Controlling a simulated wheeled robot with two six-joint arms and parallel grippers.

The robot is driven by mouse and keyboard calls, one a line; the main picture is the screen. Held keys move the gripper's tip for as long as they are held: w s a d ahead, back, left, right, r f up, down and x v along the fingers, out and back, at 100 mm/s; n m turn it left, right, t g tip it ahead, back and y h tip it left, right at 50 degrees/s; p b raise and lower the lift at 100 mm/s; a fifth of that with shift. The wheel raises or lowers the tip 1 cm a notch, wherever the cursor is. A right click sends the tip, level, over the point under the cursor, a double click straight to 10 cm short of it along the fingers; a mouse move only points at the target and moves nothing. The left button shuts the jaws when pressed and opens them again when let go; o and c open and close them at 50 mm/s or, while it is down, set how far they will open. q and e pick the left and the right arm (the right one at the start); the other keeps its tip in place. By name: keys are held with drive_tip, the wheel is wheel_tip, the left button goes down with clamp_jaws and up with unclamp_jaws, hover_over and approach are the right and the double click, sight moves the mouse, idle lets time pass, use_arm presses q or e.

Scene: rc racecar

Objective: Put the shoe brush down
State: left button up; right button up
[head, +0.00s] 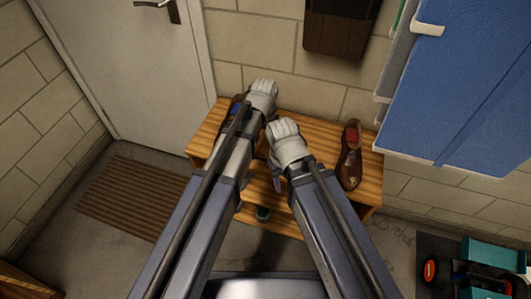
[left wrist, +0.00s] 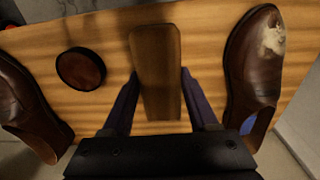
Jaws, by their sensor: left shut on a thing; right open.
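The shoe brush (left wrist: 157,55), a long brown wooden block, shows in the left wrist view between the two fingers of my left gripper (left wrist: 158,85), which is shut on it. It is low over or on the wooden bench (head: 206,130); I cannot tell whether it touches. In the head view my left gripper (head: 262,90) is over the bench's back part and the brush is hidden. My right gripper (head: 279,172) is open, nearer the bench's front edge, and seems empty.
Brown shoes stand on both sides: one right of the arms (head: 350,158), another partly hidden (head: 235,108). The left wrist view shows a round dark tin (left wrist: 81,69) and a pale-scuffed shoe toe (left wrist: 264,38). A blue cabinet (head: 455,85) is at right, a doormat (head: 130,198) at left.

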sight(265, 141)
use_arm(q)
drive_tip(key=shift+f, duration=0.1)
wheel_tip(265, 141, down, 3)
drive_tip(key=b, duration=0.3)
drive_tip(key=shift+f, duration=0.2)
drive_tip(key=shift+f+b, duration=0.1)
drive_tip(key=shift+b, duration=0.25)
drive_tip(key=shift+f, duration=0.15)
drive_tip(key=o, duration=1.3)
drive_tip(key=r+p, duration=1.2)
drive_tip(key=shift+s+a+r, duration=0.1)
drive_tip(key=shift+s+r, duration=0.2)
